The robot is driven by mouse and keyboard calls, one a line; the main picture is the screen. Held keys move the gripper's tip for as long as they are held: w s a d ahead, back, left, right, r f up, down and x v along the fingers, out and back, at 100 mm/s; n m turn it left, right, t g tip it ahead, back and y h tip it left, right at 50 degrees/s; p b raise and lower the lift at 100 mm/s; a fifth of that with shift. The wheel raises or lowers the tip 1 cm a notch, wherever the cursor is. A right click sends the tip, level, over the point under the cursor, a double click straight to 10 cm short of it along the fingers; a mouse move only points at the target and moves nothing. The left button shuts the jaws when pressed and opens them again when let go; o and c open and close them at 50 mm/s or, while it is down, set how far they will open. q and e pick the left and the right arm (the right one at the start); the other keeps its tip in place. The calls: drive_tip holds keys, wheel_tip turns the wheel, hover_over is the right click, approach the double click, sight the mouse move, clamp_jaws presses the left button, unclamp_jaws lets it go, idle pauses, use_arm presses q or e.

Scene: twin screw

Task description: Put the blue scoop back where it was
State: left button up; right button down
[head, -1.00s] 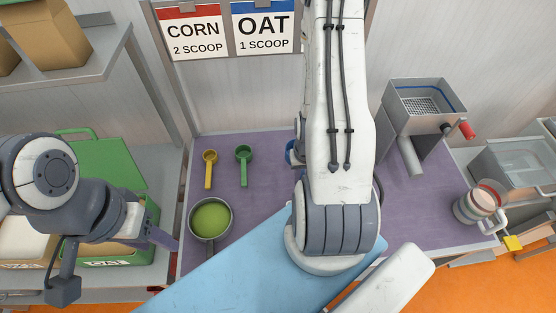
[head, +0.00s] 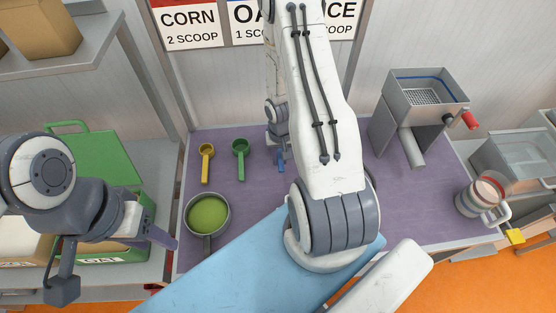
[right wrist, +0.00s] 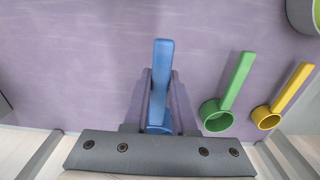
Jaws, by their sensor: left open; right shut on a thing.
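The blue scoop (head: 281,160) is at the back of the purple mat, to the right of the green scoop, partly hidden by my right gripper (head: 279,140). In the right wrist view the blue scoop (right wrist: 163,65) lies between the fingers of my right gripper (right wrist: 160,97), which are shut on it; its handle points up the picture and its bowl is mostly hidden. Whether it touches the mat is hard to tell. My left gripper (head: 163,238) is open and empty at the mat's left edge.
A yellow scoop (head: 206,162) and a green scoop (head: 241,158) lie side by side on the purple mat (head: 160,262). A pot of green contents (head: 208,214) stands in front of them.

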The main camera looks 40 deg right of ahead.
drive_tip(key=shift+w+f, duration=0.3)
drive_tip(key=shift+w, duration=0.2)
wheel_tip(320, 180, down, 4)
drive_tip(key=b, duration=0.4)
drive_tip(key=shift+f, duration=0.2)
use_arm(q)
wheel_tip(320, 180, down, 3)
drive_tip(key=shift+r, duration=0.1)
use_arm(e)
drive_tip(key=shift+r, duration=0.15)
drive_tip(key=c, duration=0.7)
unclamp_jaws()
drive_tip(key=shift+c, duration=0.2)
use_arm(q)
drive_tip(key=shift+f, duration=0.2)
drive_tip(key=shift+r, duration=0.1)
